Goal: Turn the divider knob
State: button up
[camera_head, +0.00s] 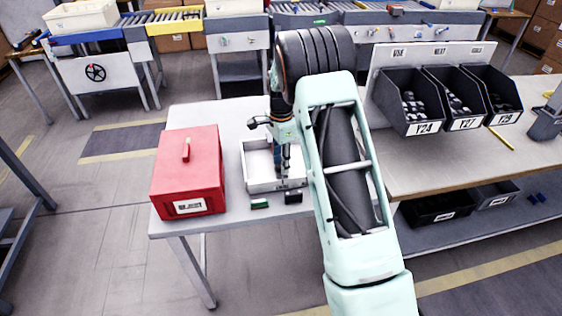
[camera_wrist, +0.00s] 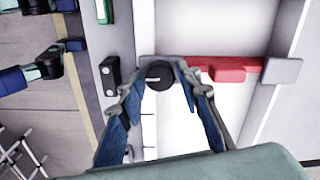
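A round black knob (camera_wrist: 159,75) with a pale mark on its face sits at the edge of a white tray, seen in the wrist view. My gripper (camera_wrist: 158,84) has its two blue-padded fingers apart, with the knob between the tips. A narrow gap seems to show beside the knob, and I cannot tell whether either finger touches it. In the head view my gripper (camera_head: 284,172) points down at the white tray (camera_head: 254,186) on the table. The knob cannot be made out there. A red bar (camera_wrist: 228,69) lies across the tray to the right of the knob.
A red box (camera_head: 188,170) stands left of the tray. A green block (camera_head: 259,204) and a black block (camera_head: 293,197) lie in front of it. Black bins (camera_head: 412,120) stand on the bench at right. The table's back left is clear.

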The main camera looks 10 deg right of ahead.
jog(key=c, duration=0.7)
jog(key=shift+n, duration=0.3)
jog(key=n+b, duration=0.2)
jog(key=n, duration=0.2)
jog(key=n+b, duration=0.1)
jog(key=n, duration=0.4)
jog(key=shift+n, duration=0.4)
jog(key=n, duration=0.6)
jog(key=shift+b, duration=0.35)
jog(key=n, duration=0.6)
jog(key=shift+r, duration=0.1)
jog(key=shift+w, duration=0.1)
